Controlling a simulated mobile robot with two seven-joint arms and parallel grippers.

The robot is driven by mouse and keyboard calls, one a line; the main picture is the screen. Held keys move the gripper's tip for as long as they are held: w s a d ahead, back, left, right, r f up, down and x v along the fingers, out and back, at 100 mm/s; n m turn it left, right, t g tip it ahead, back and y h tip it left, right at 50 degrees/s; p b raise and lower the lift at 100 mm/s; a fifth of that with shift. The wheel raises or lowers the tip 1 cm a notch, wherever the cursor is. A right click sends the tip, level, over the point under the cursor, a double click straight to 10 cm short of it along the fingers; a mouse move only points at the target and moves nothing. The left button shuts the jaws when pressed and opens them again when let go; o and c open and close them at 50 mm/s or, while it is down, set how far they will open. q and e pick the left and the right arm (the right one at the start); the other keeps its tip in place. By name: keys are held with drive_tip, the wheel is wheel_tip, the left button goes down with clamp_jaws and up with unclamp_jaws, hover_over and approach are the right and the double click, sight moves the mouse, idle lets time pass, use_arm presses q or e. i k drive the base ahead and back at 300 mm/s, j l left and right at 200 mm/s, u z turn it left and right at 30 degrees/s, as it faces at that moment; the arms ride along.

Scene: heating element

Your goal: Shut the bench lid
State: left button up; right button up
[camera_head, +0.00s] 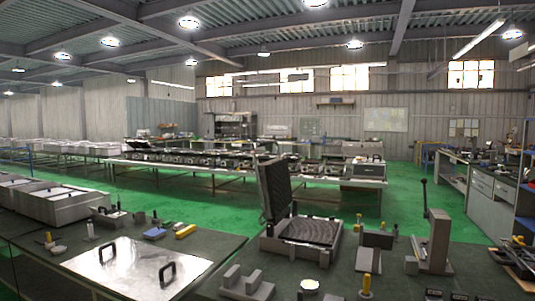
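On the dark bench top (215,245) in front of me stands a grey metal device (300,245) with a dark ribbed plate (312,230) inside. Its dark ribbed lid (274,190) stands open, nearly upright, at the device's left rear. I cannot tell which of the two is the bench lid. Neither of my grippers is in view.
A lever press (434,240), a yellow-handled tool (366,287) and a grey block (246,283) stand around the device. Small tools (155,232) lie behind the panel. Grey boxes (50,203) stand at the left. Green floor (400,200) is open beyond.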

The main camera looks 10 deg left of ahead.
sight(274, 186)
drive_tip(key=i+j+z, duration=0.5)
drive_tip(key=j, duration=1.85)
drive_tip(key=j+z, duration=0.5)
drive_tip(key=j, duration=1.8)
drive_tip(key=k, duration=0.1)
